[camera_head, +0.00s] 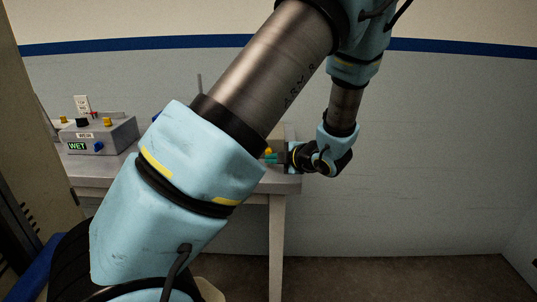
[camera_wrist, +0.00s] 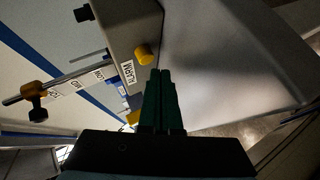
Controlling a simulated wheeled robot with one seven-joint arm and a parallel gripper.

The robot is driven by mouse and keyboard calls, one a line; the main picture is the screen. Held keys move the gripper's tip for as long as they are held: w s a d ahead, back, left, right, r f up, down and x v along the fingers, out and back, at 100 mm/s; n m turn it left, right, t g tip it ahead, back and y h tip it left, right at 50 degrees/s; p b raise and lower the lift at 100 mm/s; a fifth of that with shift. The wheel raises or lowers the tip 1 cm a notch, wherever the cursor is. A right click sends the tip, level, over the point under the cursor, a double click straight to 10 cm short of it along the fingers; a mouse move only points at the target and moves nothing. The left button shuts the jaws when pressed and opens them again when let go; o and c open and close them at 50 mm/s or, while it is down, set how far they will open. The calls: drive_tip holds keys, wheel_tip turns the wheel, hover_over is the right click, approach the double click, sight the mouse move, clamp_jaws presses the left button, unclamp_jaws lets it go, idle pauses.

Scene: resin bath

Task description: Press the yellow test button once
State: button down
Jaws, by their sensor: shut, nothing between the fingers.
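A round yellow button (camera_wrist: 144,54) sticks out of a grey box (camera_wrist: 125,22) beside a label that seems to read ALARM, in the wrist view. No label reading "test" is legible. My gripper (camera_wrist: 162,72) is shut and empty, its green fingertips just beside and below this button in the picture; I cannot tell whether they touch. In the head view my gripper (camera_head: 271,157) is over the table's right end, with a small yellow spot (camera_head: 268,151) at its tips. My arm hides most of that box there.
A grey control box (camera_head: 100,135) with yellow, black and blue knobs and a WET display stands on the table (camera_head: 285,185) at left. In the wrist view, a rod with a yellow-black knob (camera_wrist: 35,95) lies left. Another yellow part (camera_wrist: 133,117) is beside my fingers.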

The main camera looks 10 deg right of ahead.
sight(271, 179)
drive_tip(key=shift+w+r+p, duration=0.1)
drive_tip(key=shift+w+p, duration=0.1)
drive_tip(key=shift+p, duration=0.1)
drive_tip(key=shift+w, duration=0.1)
drive_tip(key=shift+w+d, duration=0.1)
drive_tip(key=shift+w, duration=0.05)
drive_tip(key=shift+w+p, duration=0.45)
drive_tip(key=shift+p, duration=0.15)
idle(0.7)
drive_tip(key=shift+s, duration=0.1)
drive_tip(key=shift+s+p, duration=0.45)
drive_tip(key=shift+s, duration=0.35)
drive_tip(key=shift+s+a+p, duration=0.2)
drive_tip(key=shift+s+p, duration=0.05)
drive_tip(key=shift+s, duration=0.55)
drive_tip(key=shift+s+a+p, duration=0.2)
drive_tip(key=shift+s+p, duration=0.1)
drive_tip(key=shift+s, duration=0.55)
drive_tip(key=shift+s+a+p, duration=0.2)
drive_tip(key=shift+s+p, duration=0.05)
drive_tip(key=shift+s, duration=0.55)
